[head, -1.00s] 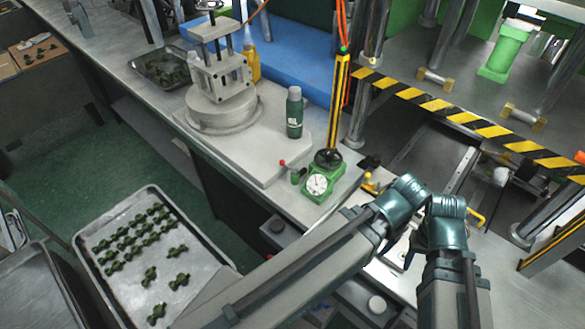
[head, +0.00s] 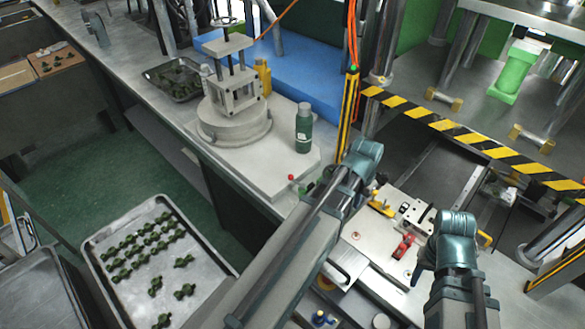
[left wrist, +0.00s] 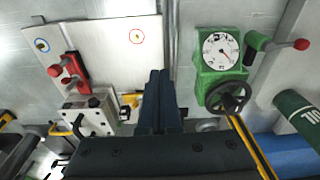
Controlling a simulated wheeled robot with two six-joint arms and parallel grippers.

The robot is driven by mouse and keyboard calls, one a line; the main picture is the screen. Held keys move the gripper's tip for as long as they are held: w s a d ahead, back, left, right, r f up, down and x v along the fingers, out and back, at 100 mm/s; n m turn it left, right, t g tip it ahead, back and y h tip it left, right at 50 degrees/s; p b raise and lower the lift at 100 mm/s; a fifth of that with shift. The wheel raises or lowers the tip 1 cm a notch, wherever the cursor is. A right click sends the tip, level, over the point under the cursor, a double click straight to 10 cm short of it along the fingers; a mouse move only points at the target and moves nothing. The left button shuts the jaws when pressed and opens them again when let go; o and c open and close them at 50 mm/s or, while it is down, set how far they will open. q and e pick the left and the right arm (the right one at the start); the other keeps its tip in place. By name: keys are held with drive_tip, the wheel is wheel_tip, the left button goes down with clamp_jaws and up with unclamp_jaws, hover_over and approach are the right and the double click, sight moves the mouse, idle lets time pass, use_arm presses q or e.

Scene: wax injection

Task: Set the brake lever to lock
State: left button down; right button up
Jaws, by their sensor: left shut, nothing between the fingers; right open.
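A lever with a red ball knob (left wrist: 300,44) and a green body stands beside a green dial gauge (left wrist: 220,52) in the left wrist view. Its knob also shows in the head view (head: 291,177), just left of my left arm, which mostly hides the gauge. I take this as the brake lever. A black handwheel (left wrist: 228,97) sits below the dial. My left gripper (left wrist: 160,78) is shut and empty, pointing between the gauge and a metal plate. It is apart from the lever in the picture.
A metal plate with a red toggle clamp (left wrist: 68,72) lies left of my left fingers. A green bottle (head: 303,125) stands near the lever. A tray (head: 205,262) of dark green parts is at lower left.

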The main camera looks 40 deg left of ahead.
use_arm(q)
drive_tip(key=w+a+r+n+t+p, duration=0.1)
drive_tip(key=w+a, duration=0.1)
drive_tip(key=a, duration=1.1)
drive_tip(key=w+a+r+n+t, duration=0.1)
drive_tip(key=w+a+r+n, duration=0.1)
drive_tip(key=a, duration=1.1)
drive_tip(key=shift+w+a+n+t+y+p, duration=0.3)
drive_tip(key=shift+w+a+y+p, duration=0.1)
drive_tip(key=shift+w, duration=0.15)
use_arm(e)
wheel_tip(320, 180, up, 2)
drive_tip(key=shift+f, duration=0.15)
use_arm(q)
drive_tip(key=b+x, duration=1)
drive_tip(key=shift+f, duration=0.15)
use_arm(e)
wheel_tip(320, 180, down, 10)
drive_tip(key=shift+r, duration=0.2)
use_arm(q)
drive_tip(key=s, duration=0.2)
drive_tip(key=s+d, duration=0.1)
drive_tip(key=shift+s, duration=0.35)
use_arm(e)
drive_tip(key=shift+r, duration=0.1)
use_arm(q)
drive_tip(key=shift+s, duration=0.2)
drive_tip(key=shift+w, duration=0.1)
